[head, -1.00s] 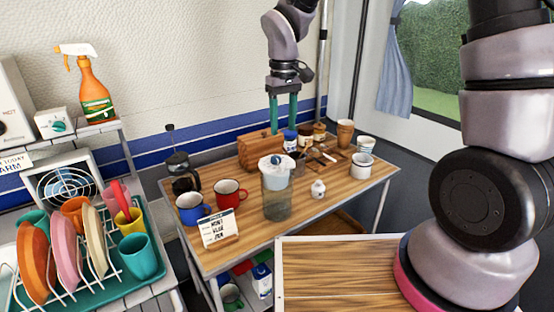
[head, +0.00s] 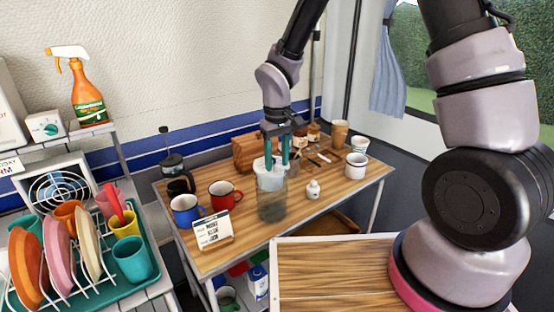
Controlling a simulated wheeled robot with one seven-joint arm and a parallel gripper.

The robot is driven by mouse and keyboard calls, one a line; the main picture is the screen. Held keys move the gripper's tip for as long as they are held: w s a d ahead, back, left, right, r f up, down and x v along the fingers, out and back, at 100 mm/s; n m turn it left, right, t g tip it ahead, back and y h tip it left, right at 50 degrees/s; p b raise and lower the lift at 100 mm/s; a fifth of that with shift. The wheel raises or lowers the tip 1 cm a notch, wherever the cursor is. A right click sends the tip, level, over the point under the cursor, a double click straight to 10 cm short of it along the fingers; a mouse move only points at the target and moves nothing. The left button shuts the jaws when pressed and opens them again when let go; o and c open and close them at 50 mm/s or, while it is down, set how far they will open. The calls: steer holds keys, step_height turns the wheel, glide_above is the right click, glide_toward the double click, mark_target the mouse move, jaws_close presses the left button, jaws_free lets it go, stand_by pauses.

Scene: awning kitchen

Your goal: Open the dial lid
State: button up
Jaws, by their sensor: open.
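A clear jar (head: 272,206) with a white lid (head: 266,180) stands upright near the middle of the wooden table. In the head view my gripper (head: 277,159) points down directly over this lid. Its two green fingers are apart and their tips are at the lid's top. The dial on the lid is mostly hidden by the fingers. I cannot tell whether the tips touch it or stand around it.
A blue mug (head: 186,211), a red mug (head: 223,196) and a sign card (head: 212,232) stand left of the jar. A small white shaker (head: 313,189) is close on its right. White cups (head: 356,166) and a wooden box (head: 250,152) are farther back.

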jaws_close()
stand_by(1.3)
